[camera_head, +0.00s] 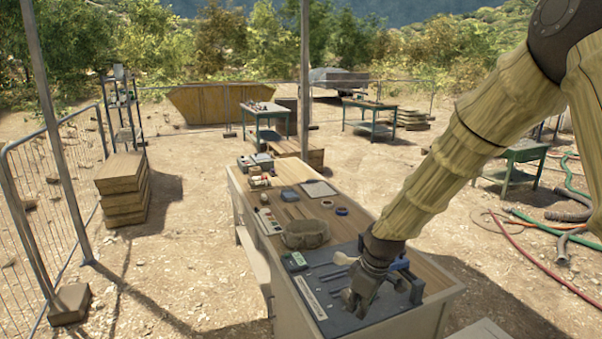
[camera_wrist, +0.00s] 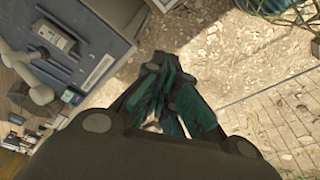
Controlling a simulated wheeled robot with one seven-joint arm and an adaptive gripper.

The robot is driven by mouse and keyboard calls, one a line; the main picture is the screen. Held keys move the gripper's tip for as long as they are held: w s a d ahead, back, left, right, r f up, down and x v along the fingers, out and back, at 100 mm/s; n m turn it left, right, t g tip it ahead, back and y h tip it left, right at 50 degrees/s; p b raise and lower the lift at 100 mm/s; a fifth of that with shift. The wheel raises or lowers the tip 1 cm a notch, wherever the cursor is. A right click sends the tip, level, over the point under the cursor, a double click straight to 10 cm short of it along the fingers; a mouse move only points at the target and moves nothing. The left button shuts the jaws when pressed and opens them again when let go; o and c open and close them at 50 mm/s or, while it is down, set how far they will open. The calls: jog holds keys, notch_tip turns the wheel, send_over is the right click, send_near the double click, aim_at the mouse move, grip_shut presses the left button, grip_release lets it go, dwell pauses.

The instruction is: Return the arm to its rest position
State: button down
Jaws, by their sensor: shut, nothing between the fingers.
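My gripper (camera_head: 358,302) is at the end of my sleeved arm (camera_head: 450,150), which reaches down from the upper right in the head view. It hangs over the near end of the workbench (camera_head: 395,315), above a dark grey tool tray (camera_head: 322,306). In the wrist view my gripper (camera_wrist: 172,95) has its dark green fingers together and empty. It shows there beside the tray's edge (camera_wrist: 118,62), with bare ground below. The exact height above the tray cannot be told.
The bench also bears a round tan pouch (camera_head: 306,234), a small green meter (camera_head: 294,261), a blue tape roll (camera_head: 341,211) and a blue item by my wrist. A mesh fence (camera_head: 50,200) and stacked boards (camera_head: 124,190) stand left. Hoses (camera_head: 540,250) lie right.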

jog(key=s+d+f+m, duration=0.1)
jog(key=s+f+m, duration=0.2)
jog(key=s+f, duration=0.6)
jog(key=s+d+f+m, duration=0.2)
jog(key=s+f, duration=0.2)
jog(key=f, duration=0.9)
jog(key=s+d+f+m+h, duration=0.15)
jog(key=s+f, duration=0.25)
jog(key=s, duration=0.4)
jog(key=s+d+f+m+g, duration=0.15)
jog(key=s+f, duration=0.25)
jog(key=s, duration=0.5)
jog(key=s+d+f+m, duration=0.2)
jog(key=s+f+m, duration=0.1)
jog(key=s, duration=0.5)
notch_tip(320, 180, down, 11)
jog(key=b, duration=1)
jog(key=shift+s+d+b, duration=0.2)
jog(key=shift+s+b, duration=0.2)
